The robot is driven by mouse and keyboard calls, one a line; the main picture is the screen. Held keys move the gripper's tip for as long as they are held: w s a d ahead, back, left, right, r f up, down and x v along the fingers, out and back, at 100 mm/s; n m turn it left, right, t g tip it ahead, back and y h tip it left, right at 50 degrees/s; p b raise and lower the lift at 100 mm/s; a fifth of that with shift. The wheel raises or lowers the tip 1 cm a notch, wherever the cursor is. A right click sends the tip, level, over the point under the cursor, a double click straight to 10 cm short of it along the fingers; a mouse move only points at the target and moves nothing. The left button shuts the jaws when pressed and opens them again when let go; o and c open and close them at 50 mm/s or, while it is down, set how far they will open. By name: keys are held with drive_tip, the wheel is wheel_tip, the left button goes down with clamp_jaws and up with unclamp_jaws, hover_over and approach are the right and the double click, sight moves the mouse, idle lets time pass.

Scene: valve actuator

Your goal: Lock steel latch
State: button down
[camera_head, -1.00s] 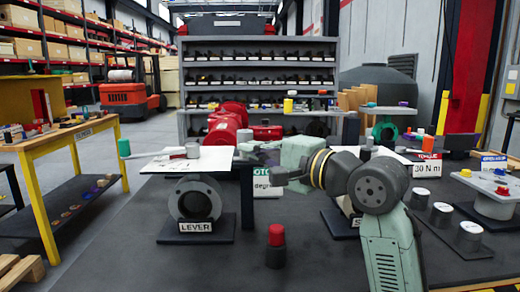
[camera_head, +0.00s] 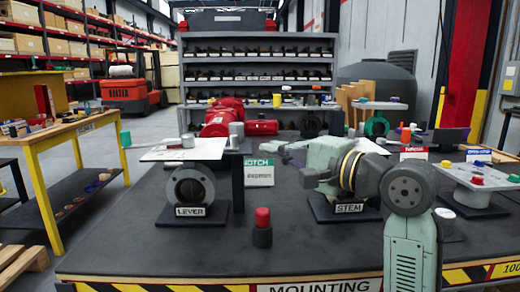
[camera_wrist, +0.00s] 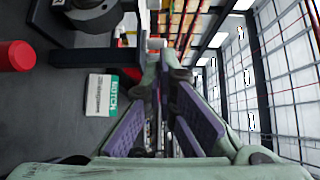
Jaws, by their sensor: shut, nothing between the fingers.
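My gripper (camera_head: 287,147) is on the right of the centre in the head view, pointing left above the table. In the wrist view its purple-padded fingers (camera_wrist: 162,75) converge with nothing between them. The LEVER stand (camera_head: 190,195) is to its left, a round flange under a white plate (camera_head: 185,150). A lever with a green end (camera_head: 125,139) and a grey steel cylinder (camera_head: 188,141) sit at that plate. The NOTCH sign (camera_head: 259,172) stands beside the stand, behind the gripper's lower left; it also shows in the wrist view (camera_wrist: 101,95). I cannot pick out the steel latch for certain.
A red-topped black post (camera_head: 262,228) stands at the front middle. The STEM stand (camera_head: 345,210) is partly behind my arm. A white plate with coloured knobs (camera_head: 475,175) is at right. The front left of the dark table (camera_head: 150,255) is clear.

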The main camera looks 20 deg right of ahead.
drive_tip(key=v, duration=0.5)
idle(0.4)
